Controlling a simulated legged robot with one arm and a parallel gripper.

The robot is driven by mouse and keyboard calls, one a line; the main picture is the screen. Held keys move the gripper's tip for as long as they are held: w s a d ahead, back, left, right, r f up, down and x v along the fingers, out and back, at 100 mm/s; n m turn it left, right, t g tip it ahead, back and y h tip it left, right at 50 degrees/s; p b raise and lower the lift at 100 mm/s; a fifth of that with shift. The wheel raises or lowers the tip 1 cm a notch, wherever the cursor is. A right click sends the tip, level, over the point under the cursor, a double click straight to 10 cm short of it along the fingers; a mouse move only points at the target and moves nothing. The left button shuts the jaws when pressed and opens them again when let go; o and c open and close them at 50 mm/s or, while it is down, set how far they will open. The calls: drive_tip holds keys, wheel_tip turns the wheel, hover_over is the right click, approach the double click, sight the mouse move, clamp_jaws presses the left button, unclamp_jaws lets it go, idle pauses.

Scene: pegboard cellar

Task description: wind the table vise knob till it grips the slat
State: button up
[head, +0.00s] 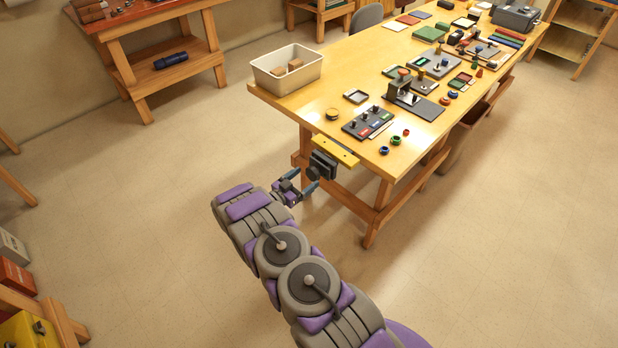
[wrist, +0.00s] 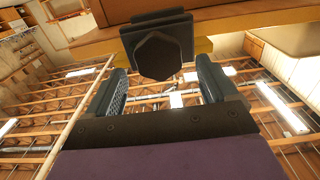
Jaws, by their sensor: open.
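The vise (head: 322,166) is dark and sits at the near end of the wooden table, just below a yellow slat (head: 335,151). In the wrist view its dark, many-sided knob (wrist: 158,56) faces me, with the vise's dark plates (wrist: 158,20) behind it. Parts of the yellow slat (wrist: 203,46) show beside the knob. My gripper (head: 299,185) is open, close in front of the vise. In the wrist view my gripper (wrist: 162,72) has one finger on each side of the knob, with gaps on both sides. Whether the vise plates touch the slat cannot be told.
The wooden table (head: 345,78) carries a white bin (head: 287,70), a dark board with pegs (head: 368,123), small rings and several fixtures. Its leg (head: 378,212) stands right of the vise. A bench (head: 150,40) is at the upper left. The floor around my arm is clear.

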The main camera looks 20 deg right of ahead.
sight(311, 174)
drive_tip(key=shift+x, duration=1.55)
drive_tip(key=c, duration=1.1)
